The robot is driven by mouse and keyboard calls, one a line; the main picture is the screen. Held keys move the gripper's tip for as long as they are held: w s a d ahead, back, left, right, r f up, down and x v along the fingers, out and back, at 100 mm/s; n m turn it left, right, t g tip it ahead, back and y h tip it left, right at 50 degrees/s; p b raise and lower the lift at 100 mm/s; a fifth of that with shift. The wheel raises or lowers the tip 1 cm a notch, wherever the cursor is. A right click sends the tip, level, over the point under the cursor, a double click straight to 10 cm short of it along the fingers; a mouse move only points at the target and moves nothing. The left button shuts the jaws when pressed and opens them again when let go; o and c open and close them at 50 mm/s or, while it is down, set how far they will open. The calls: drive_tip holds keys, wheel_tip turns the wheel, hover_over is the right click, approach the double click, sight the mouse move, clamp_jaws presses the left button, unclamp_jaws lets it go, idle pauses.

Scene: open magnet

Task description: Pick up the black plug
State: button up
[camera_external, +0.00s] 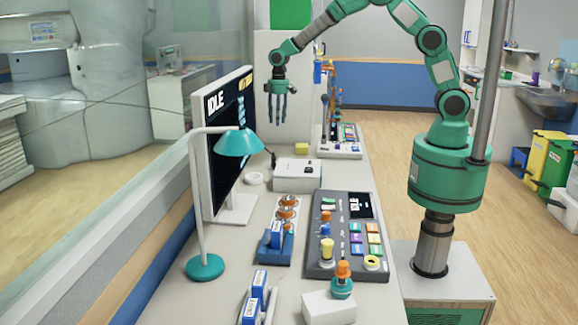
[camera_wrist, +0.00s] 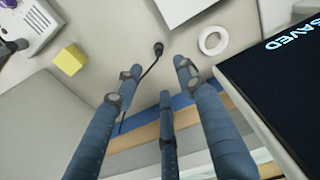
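The black plug (camera_wrist: 158,48) lies on the pale counter, with its thin black cable (camera_wrist: 138,82) running down toward the counter's edge. In the external view the plug shows as a small dark shape (camera_external: 272,157) left of the white box. My gripper (camera_external: 281,112) hangs above the far part of the counter, fingers pointing down. In the wrist view its three blue fingers (camera_wrist: 159,80) are spread apart with nothing between them. The plug appears just beyond the fingertips in that view; the height gap cannot be told exactly.
A yellow block (camera_wrist: 70,60), a white ring (camera_wrist: 213,40) and a white box (camera_external: 297,180) lie near the plug. A monitor (camera_external: 225,140) stands at the left, with a teal lamp (camera_external: 238,143) in front. Control panels (camera_external: 322,240) and holders crowd the near counter.

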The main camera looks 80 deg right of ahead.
hover_over(271, 155)
wheel_tip(271, 155, down, 7)
drive_tip(key=shift+d+r, duration=0.2)
drive_tip(key=shift+d, duration=0.15)
drive_tip(key=shift+f+b, duration=0.65)
drive_tip(key=shift+f, duration=3.65)
drive_tip(key=shift+f, duration=0.15)
drive_tip(key=shift+f+b, duration=0.6)
drive_tip(key=shift+f, duration=1.85)
clamp_jaws()
